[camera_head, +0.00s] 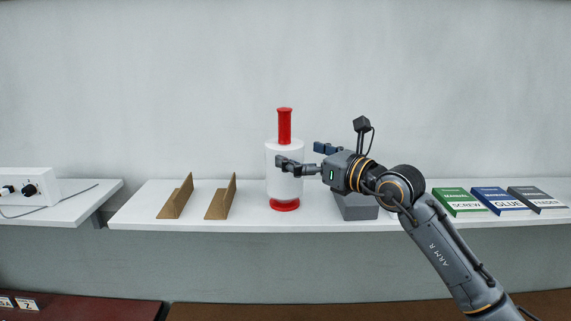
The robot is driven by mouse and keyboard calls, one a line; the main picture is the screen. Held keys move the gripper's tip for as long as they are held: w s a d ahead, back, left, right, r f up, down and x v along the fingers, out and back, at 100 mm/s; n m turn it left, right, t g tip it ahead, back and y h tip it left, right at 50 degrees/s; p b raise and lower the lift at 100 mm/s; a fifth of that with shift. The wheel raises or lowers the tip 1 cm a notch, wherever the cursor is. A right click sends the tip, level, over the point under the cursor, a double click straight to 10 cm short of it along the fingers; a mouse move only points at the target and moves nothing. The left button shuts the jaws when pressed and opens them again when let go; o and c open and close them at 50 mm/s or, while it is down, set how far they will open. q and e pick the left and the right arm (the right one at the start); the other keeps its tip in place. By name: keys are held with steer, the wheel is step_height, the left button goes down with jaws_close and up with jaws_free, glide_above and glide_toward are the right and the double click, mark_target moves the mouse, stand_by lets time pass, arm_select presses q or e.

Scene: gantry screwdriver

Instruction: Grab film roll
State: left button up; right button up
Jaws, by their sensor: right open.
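The film roll (272,186) stands upright on the white shelf, a white cylinder with a red handle on top and a red base. My right gripper (300,158) comes in from the right and is open. One finger lies in front of the roll's white body in the picture; the other finger is farther back, to the right of the roll. I cannot tell whether the gripper touches the roll. My left gripper is not in view.
The white shelf (240,224) also holds two brown angled brackets (176,198) (221,198) left of the roll. A grey block (357,208) sits under my right wrist. Green, blue and grey boxes (460,202) (499,201) (537,199) lie at the right. A white device (40,180) stands far left.

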mark_target(286, 148)
steer(key=x, duration=0.1)
steer(key=p+x, duration=0.2)
steer(key=shift+a+r, duration=0.25)
steer(key=shift+a, duration=0.2)
steer(key=shift+w+a+f, duration=0.2)
steer(key=shift+w+a, duration=0.05)
steer(key=shift+w, duration=0.05)
steer(key=shift+d, duration=0.1)
steer(key=c, duration=1.4)
steer(key=shift+r, duration=0.2)
steer(key=shift+c, duration=1.1)
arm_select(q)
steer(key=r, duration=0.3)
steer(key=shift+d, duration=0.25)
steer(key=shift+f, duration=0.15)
